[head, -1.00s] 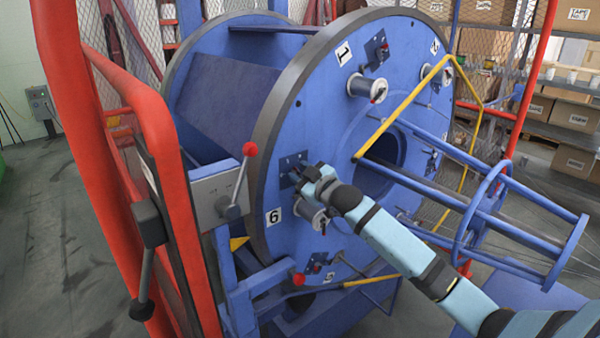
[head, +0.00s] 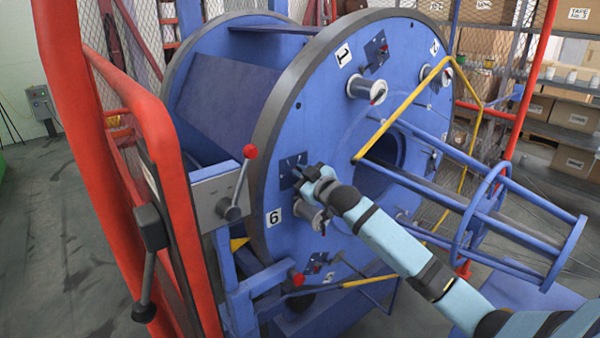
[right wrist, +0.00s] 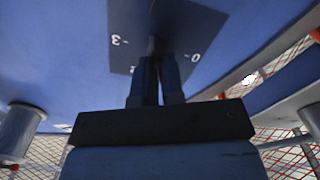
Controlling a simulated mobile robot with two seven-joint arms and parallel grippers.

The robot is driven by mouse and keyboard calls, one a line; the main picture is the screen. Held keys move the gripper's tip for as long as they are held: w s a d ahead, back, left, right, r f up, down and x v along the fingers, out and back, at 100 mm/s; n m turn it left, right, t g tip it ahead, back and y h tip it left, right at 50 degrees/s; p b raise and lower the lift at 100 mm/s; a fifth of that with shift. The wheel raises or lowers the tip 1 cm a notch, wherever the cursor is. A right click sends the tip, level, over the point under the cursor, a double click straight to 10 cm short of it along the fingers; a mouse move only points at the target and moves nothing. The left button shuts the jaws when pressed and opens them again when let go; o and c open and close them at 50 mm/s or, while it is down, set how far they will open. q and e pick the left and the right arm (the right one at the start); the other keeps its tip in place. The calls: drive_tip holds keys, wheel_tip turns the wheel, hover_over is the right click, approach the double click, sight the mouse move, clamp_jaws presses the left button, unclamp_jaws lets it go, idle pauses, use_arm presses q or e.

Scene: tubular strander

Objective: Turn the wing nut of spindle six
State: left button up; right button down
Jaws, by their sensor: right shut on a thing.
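The spindle six station is on the blue disc (head: 348,110), beside the white label 6 (head: 274,217). Its dark scale plate (head: 287,172) shows up close in the right wrist view (right wrist: 186,32), with the numerals 3 and 0 readable. My right gripper (head: 301,174) is at this plate, its two fingers (right wrist: 158,68) close together on the wing nut (right wrist: 152,45). The nut is dark and mostly hidden by the fingers, so its angle cannot be read. A spool (head: 315,217) sits just below the gripper, partly covered by my arm. My left gripper is out of view.
A red tubular guard frame (head: 172,150) and a red-knobbed lever (head: 241,183) stand left of the disc. A yellow bar (head: 400,110) and blue tubes (head: 460,200) project on the right, close to my right arm. Grey floor lies open at left.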

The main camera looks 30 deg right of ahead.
drive_tip(key=m+p, duration=0.4)
drive_tip(key=m, duration=0.1)
drive_tip(key=m+p, duration=0.2)
drive_tip(key=shift+d+r+m, duration=0.15)
drive_tip(key=shift+d+m, duration=0.15)
drive_tip(key=m+p, duration=0.1)
drive_tip(key=m, duration=0.4)
drive_tip(key=m+p, duration=0.2)
drive_tip(key=m, duration=0.3)
drive_tip(key=f+m+p, duration=0.1)
drive_tip(key=m+p, duration=0.1)
drive_tip(key=m, duration=0.3)
drive_tip(key=shift+d+f, duration=0.1)
drive_tip(key=shift+d, duration=0.3)
drive_tip(key=shift+m, duration=0.4)
drive_tip(key=c, duration=1.2)
unclamp_jaws()
drive_tip(key=shift+c, duration=0.2)
